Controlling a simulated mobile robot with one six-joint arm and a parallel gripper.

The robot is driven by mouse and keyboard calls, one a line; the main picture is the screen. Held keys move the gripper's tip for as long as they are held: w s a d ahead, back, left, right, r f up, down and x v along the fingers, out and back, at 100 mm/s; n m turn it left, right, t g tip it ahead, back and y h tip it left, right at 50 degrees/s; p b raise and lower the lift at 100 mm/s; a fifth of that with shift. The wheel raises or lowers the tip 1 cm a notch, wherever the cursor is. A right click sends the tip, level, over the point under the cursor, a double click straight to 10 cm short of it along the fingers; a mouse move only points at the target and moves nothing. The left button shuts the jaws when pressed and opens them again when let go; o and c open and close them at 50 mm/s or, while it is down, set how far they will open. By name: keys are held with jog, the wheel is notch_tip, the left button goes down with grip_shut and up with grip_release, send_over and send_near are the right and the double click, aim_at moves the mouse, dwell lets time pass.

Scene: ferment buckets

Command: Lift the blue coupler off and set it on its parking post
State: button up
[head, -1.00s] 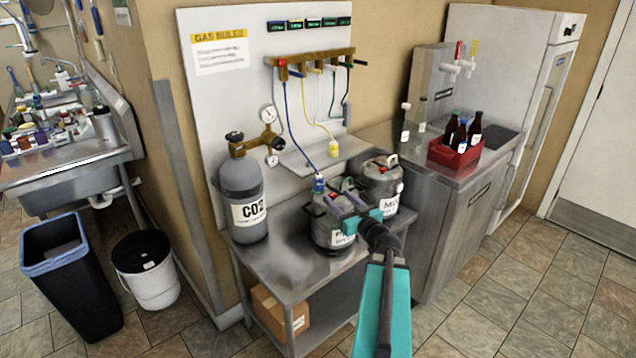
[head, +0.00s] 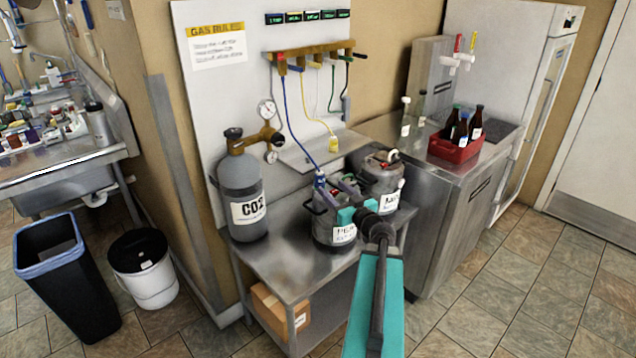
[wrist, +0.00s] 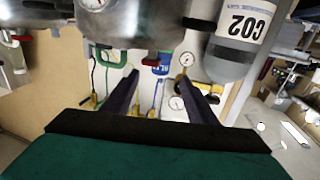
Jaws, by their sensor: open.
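The blue coupler (head: 319,181) sits on top of the front keg (head: 322,224), with a blue hose (head: 294,120) rising from it to the manifold. In the wrist view, which is upside down, the blue coupler (wrist: 161,66) appears between my two fingers. My gripper (head: 334,190) is open at the front keg's top, its fingers pointing towards the coupler. I cannot tell whether they touch it. I cannot make out a parking post clearly; a small shelf (head: 298,153) on the wall panel has a yellow coupler (head: 333,144) at its right end.
A CO2 cylinder (head: 240,180) with gauges stands left of the front keg. A second keg (head: 383,178) is close behind to the right. The steel table (head: 275,268) has free room at its front left. A red crate (head: 455,149) of bottles is farther right.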

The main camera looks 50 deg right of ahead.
aim_at(323, 179)
jog(key=p+x, duration=0.1)
jog(key=x, duration=0.7)
jog(key=shift+d, duration=0.15)
jog(key=shift+w, duration=0.1)
jog(key=shift+p+x, duration=0.6)
jog(key=shift+x, duration=2.05)
jog(key=shift+r, duration=0.15)
jog(key=shift+a, duration=0.2)
jog(key=c, duration=1.3)
